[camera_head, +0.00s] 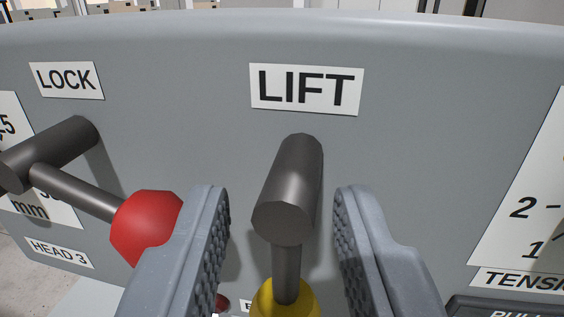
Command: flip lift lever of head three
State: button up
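The lift lever (286,262) sits under the white LIFT label (306,89) on the grey head panel (200,100). It has a thick dark pivot (290,185), a thin grey rod hanging down, and a yellow knob (285,300) cut off by the bottom edge. My gripper (283,215) is open, with one finger on each side of the lever. A gap shows between the lever and each finger. A HEAD 3 label (59,252) is at the panel's lower left.
The lock lever's red knob (146,228) is close to my left finger, partly behind it; its LOCK label (66,80) is above. A tension scale (525,215) is at the right, with a dark part (500,306) below it. The panel above the lift lever is clear.

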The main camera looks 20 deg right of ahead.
jog(key=shift+w+d, duration=0.2)
jog(key=shift+w, duration=0.15)
